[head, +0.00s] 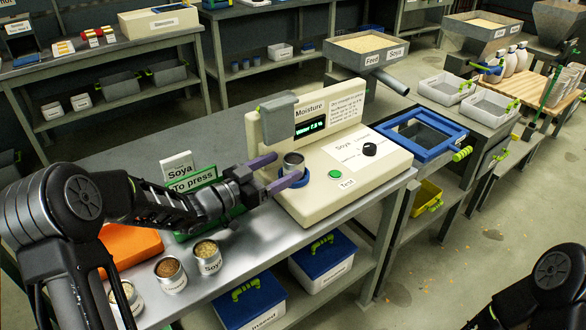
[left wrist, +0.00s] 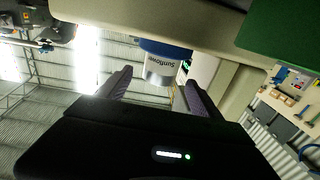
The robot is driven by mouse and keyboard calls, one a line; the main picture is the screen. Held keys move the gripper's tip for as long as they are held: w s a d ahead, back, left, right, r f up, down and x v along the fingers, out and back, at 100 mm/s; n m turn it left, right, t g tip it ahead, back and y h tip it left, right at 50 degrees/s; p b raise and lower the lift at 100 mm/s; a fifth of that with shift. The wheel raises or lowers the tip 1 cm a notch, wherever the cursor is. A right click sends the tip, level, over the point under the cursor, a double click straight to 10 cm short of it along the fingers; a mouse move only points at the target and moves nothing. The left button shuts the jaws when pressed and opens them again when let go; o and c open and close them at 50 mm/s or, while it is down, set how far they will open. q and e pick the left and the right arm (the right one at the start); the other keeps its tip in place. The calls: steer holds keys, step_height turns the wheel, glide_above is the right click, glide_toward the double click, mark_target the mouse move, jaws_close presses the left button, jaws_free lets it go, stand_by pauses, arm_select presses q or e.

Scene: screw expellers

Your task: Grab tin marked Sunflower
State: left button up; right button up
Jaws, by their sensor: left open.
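The tin marked Sunflower (left wrist: 161,68) shows in the left wrist view, ahead of and between my fingers, its label upside down. In the head view a metal tin (head: 293,160) sits in the cup spot of the cream moisture meter (head: 345,170). My left gripper (head: 274,172) is open at the meter's left side, its purple fingers reaching toward either side of that tin. The left wrist view also shows the open left gripper (left wrist: 156,88); I cannot tell whether the fingers touch the tin. My right gripper is out of view.
Several other tins, one marked Soya (head: 208,257), stand at the table's front left, near a green "To press" sign (head: 192,187) and an orange object (head: 130,246). A blue-framed tray (head: 420,132) lies right of the meter. Blue-lidded boxes (head: 323,255) are on the shelf below.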

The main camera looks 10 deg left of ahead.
mark_target(302, 156)
arm_select(q)
steer(key=shift+s+r, duration=0.2)
steer(key=shift+s, duration=0.05)
steer(key=shift+x, duration=1.4)
steer(key=shift+p+x, duration=0.55)
steer(key=shift+x, duration=2.05)
steer(key=shift+f, duration=0.15)
steer(key=shift+a, duration=0.1)
jaws_close()
